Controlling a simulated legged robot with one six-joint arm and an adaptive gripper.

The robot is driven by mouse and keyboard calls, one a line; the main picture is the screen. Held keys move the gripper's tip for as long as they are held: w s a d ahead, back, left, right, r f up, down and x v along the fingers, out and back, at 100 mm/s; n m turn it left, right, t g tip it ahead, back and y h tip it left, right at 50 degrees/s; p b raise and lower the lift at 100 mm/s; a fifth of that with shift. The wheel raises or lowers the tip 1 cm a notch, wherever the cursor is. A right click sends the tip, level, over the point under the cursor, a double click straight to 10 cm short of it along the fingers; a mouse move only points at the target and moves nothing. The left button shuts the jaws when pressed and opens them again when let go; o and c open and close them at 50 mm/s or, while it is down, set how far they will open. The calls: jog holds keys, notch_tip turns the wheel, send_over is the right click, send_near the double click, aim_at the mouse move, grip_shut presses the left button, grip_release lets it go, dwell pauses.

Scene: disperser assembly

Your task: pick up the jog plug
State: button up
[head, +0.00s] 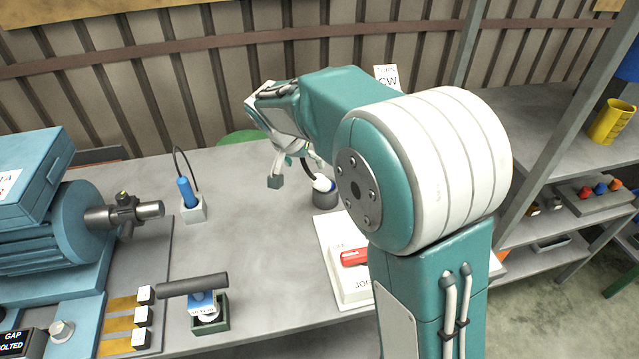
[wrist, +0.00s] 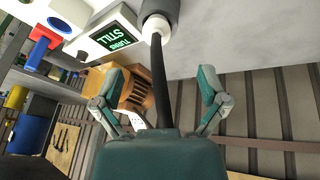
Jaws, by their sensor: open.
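A white-topped plug (head: 323,183) with a black cable stands in a dark round holder (head: 326,198) on the grey bench; I take it for the jog plug, though no label on it is readable. In the wrist view the white plug part (wrist: 157,27) sits at the dark holder (wrist: 160,8), and its black cable runs down between my fingers. My gripper (head: 297,172) is open just left of and above the plug, with one finger apart on each side of the cable in the wrist view (wrist: 163,78). The fingers do not visibly grip anything.
A blue plug (head: 187,192) with a cable stands in a pale block at left. A white JOG box (head: 345,285) with a red switch lies right of centre, partly behind my arm. A teal motor (head: 50,230) fills the left.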

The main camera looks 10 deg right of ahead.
aim_at(320, 183)
jog(key=x, duration=1.1)
jog(key=shift+w+d+f, duration=0.1)
jog(key=shift+w+d, duration=0.15)
jog(key=shift+d, duration=0.1)
grip_shut()
